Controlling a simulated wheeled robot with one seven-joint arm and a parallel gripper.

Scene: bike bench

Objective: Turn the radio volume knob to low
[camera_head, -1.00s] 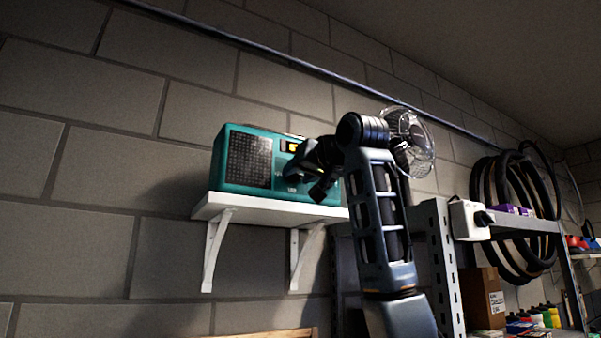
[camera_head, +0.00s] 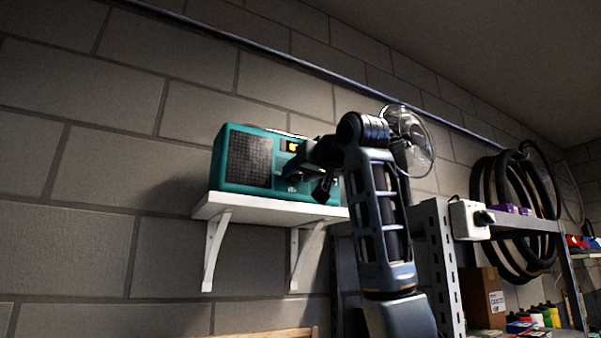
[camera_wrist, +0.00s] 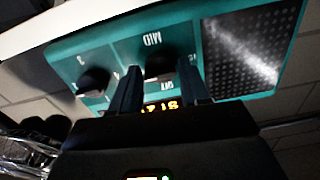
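The teal radio (camera_head: 225,185) stands on a white wall shelf (camera_head: 270,205); in the wrist view it appears upside down (camera_wrist: 110,50). A dark knob (camera_wrist: 160,66) with "MID" printed beside it sits on its front panel. A second dark knob (camera_wrist: 93,82) is to its left in the wrist view, near a "3". My gripper (camera_wrist: 160,68) is at the panel, with its two fingers apart, one on each side of the "MID" knob. Gaps seem to show between fingers and knob; contact is unclear. The knob's pointer direction cannot be read. In the head view my gripper (camera_head: 305,178) hides the knobs.
The radio's lit orange display (camera_wrist: 162,105) is beside the fingers. A speaker grille (camera_wrist: 262,45) fills the radio's other side. A wire fan (camera_head: 410,140) is behind my arm. A metal rack (camera_head: 440,265) with tyres (camera_head: 510,210) stands to the right.

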